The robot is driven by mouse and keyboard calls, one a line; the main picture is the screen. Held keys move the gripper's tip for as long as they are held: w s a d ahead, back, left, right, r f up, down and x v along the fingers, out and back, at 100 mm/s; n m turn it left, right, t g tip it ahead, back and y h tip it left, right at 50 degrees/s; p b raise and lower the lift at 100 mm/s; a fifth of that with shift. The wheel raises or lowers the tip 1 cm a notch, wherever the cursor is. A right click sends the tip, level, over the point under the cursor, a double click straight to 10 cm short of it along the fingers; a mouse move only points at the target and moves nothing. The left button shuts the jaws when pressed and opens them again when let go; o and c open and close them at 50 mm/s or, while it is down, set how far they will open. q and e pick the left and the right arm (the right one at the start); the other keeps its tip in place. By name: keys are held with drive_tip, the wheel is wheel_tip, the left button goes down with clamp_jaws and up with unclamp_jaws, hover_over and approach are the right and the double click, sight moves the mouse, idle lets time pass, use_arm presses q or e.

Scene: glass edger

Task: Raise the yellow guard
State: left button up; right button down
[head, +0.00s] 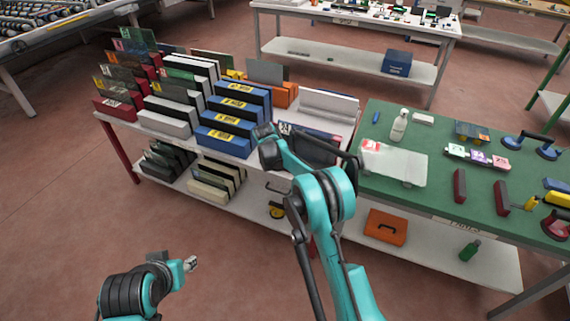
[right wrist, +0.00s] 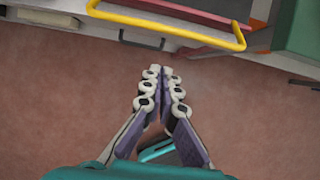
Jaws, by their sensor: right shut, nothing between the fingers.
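The yellow guard (right wrist: 165,38) is a bent bar in the right wrist view, in front of a dark red part near the bench edge. I cannot make it out in the head view, where my right arm covers much of that area. My right gripper (right wrist: 160,75) is shut and empty, with its fingertips over the floor and apart from the guard, which lies ahead of them in the picture. My left gripper (head: 190,264) is low at the lower left, over the floor and away from the benches. Its fingers are too small to read.
A white bench (head: 165,137) with racks of blue, grey and red slabs stands at left. A green-topped bench (head: 425,195) at right carries a white bottle (head: 400,125) and several tools. An orange case (head: 386,226) sits on its lower shelf. The floor in front is clear.

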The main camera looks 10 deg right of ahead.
drive_tip(key=s+r, duration=0.1)
drive_tip(key=s+a+r, duration=0.1)
drive_tip(key=shift+s+a+r+p, duration=0.1)
drive_tip(key=shift+s+r+p, duration=0.05)
drive_tip(key=shift+r+p, duration=0.2)
wheel_tip(320, 180, down, 10)
drive_tip(key=t+h+b, duration=0.4)
drive_tip(key=b, duration=0.1)
drive_tip(key=s+a+f+t+h+b, duration=0.1)
drive_tip(key=s+a+t+h+b, duration=0.1)
drive_tip(key=s+t, duration=0.4)
drive_tip(key=shift+a+f+h+b, duration=0.15)
drive_tip(key=shift+a+h+b, duration=0.15)
drive_tip(key=shift+a+b, duration=0.45)
